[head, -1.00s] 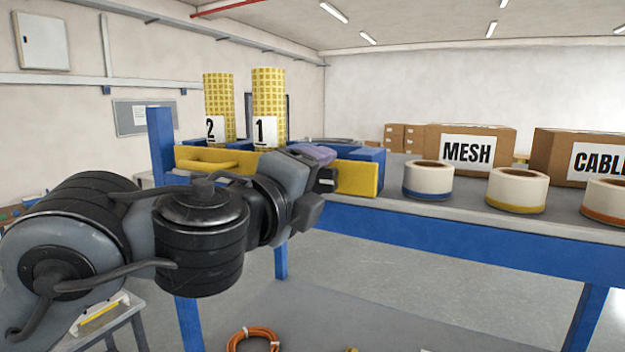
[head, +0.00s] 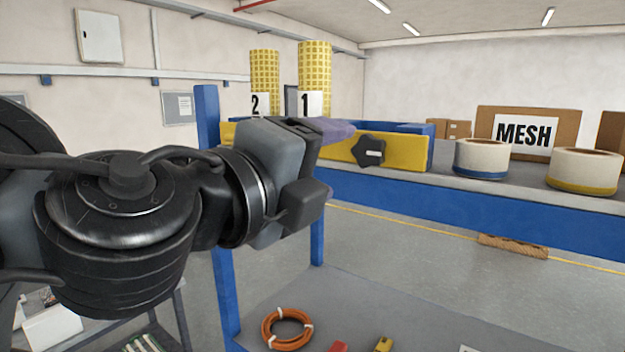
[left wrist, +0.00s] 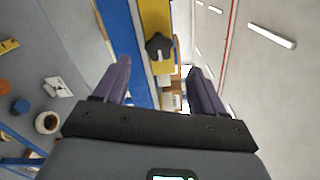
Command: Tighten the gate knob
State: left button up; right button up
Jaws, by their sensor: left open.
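The gate knob (head: 369,151) is a black, lobed knob with a pale bar on its face, on the front of the yellow gate (head: 408,153). My left gripper (head: 332,130) has purple fingers and is left of the knob in the head view, apart from it. In the left wrist view the knob (left wrist: 158,46) shows upper middle, between and beyond the open, empty fingers of the gripper (left wrist: 158,68). The gate (left wrist: 155,14) runs up from it there. My wrist hides part of the gate's left half in the head view. My right gripper is not in view.
The gate stands at the edge of a blue-framed bench (head: 460,204). Tape rolls (head: 482,160) and a MESH box (head: 490,120) stand to the right. Yellow mesh rolls (head: 314,75) rise behind. An orange cable coil (head: 287,328) lies on the lower shelf. Space in front of the knob is clear.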

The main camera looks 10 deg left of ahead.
pick_arm(q)
jog(key=shift+v, duration=0.9)
